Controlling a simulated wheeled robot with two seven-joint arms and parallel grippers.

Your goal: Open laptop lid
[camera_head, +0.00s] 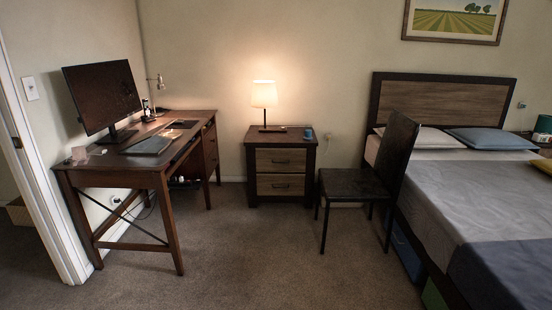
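A closed laptop (148,145), dark grey and thin, appears to lie flat on the brown wooden desk (115,161) at the left. It sits in front of and a little right of a black monitor (102,95). Its lid looks shut, though it is small in this view and its edge details are hard to tell. Neither of my grippers is in view.
A dark chair (360,180) stands between the nightstand (281,165) with a lit lamp (264,98) and the bed (465,190). A white door frame (50,200) borders the left. The carpet (250,255) in front is clear.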

